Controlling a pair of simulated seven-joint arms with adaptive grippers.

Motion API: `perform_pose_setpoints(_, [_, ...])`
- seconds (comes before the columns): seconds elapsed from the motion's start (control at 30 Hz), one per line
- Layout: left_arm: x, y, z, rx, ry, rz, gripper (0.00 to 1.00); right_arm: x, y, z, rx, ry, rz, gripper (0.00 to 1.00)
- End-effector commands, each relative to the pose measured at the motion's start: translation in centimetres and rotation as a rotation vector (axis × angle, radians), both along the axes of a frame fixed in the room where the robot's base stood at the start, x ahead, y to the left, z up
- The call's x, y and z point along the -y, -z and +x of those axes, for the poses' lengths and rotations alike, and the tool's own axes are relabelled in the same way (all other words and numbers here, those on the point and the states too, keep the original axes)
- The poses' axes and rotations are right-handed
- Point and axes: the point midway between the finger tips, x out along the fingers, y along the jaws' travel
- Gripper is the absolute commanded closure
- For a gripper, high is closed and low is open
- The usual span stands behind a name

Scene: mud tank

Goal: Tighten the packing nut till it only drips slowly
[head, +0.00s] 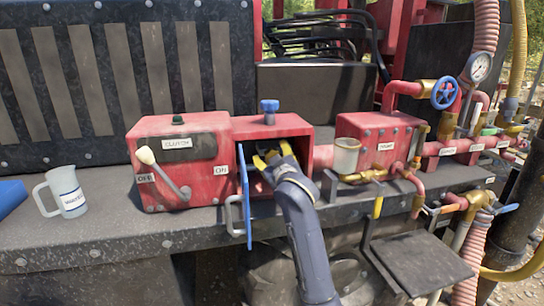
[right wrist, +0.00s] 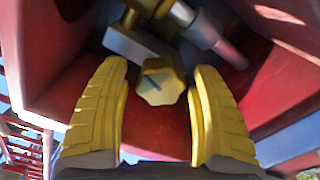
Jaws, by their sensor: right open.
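The packing nut, a brass hexagonal piece (right wrist: 160,86) with a dark line across its face, shows in the right wrist view inside a red housing. My right gripper (right wrist: 158,98) is open, with one yellow finger on each side of the brass nut and visible gaps between them. In the head view my right gripper (head: 268,158) reaches into the open front of the red box (head: 290,130), and the nut is hidden there. No dripping can be made out. My left gripper is not in view.
A blue door (head: 245,195) stands open at the box's left side. A red clutch box (head: 150,130) with a lever (head: 160,172) adjoins it. A white jug (head: 66,192) stands at left. Red pipes, a blue handwheel (head: 444,93) and a gauge (head: 479,67) are at right.

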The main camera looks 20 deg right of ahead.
Motion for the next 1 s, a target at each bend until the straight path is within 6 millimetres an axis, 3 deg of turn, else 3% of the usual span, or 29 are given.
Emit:
perform_pose_setpoints(0.27, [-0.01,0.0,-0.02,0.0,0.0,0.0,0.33,0.01,0.01,0.05,0.0,0.0,0.0,0.35])
perform_pose_setpoints(0.77, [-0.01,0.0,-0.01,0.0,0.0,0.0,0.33,-0.01,0.0,0.03,0.0,0.0,0.0,0.93])
perform_pose_setpoints(1.0, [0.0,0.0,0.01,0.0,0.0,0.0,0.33,-0.04,-0.09,0.03,0.002,-0.001,0.001,0.96])
